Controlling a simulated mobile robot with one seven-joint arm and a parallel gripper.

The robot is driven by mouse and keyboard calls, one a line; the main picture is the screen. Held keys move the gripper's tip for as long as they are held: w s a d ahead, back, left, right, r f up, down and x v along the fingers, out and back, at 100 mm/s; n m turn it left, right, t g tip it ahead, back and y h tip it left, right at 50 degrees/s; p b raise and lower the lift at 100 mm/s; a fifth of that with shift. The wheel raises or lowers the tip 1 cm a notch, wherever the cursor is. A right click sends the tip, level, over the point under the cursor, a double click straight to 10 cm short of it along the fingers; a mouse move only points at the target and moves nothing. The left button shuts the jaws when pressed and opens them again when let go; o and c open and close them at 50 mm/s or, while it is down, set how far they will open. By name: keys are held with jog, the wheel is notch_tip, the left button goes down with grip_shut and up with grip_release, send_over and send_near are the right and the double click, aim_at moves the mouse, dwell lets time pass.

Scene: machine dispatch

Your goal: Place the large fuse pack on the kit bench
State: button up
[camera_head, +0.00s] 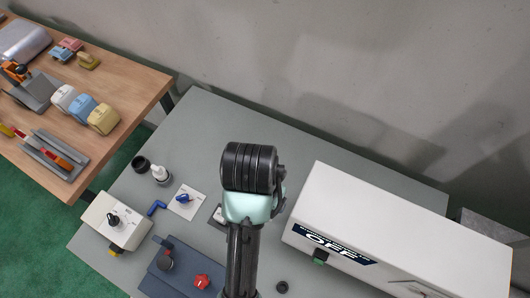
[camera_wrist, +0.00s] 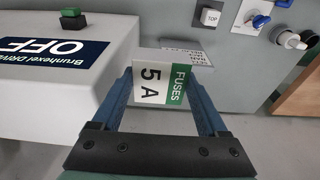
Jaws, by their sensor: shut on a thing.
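My gripper (camera_wrist: 158,92) shows in the wrist view with its two blue fingers shut on a white and green fuse pack (camera_wrist: 152,82) marked "FUSES 5 A". The pack sits between the fingers, above the grey table (camera_head: 215,115). A printed card lies just beyond it. In the head view my arm hides the fingers and the pack. A wooden bench (camera_head: 140,88) stands at the upper left; no label in view tells which surface is the kit bench.
A large white box marked "OFF" (camera_head: 400,215) stands right of my arm, close beside the gripper.

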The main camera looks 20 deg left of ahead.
notch_tip(320, 180, down, 19)
jog(key=b, duration=0.7)
jog(key=shift+w+f, duration=0.1)
jog(key=shift+f, duration=2.1)
jog(key=shift+f, duration=0.15)
jog(key=o, duration=1.2)
jog(key=shift+o, duration=0.2)
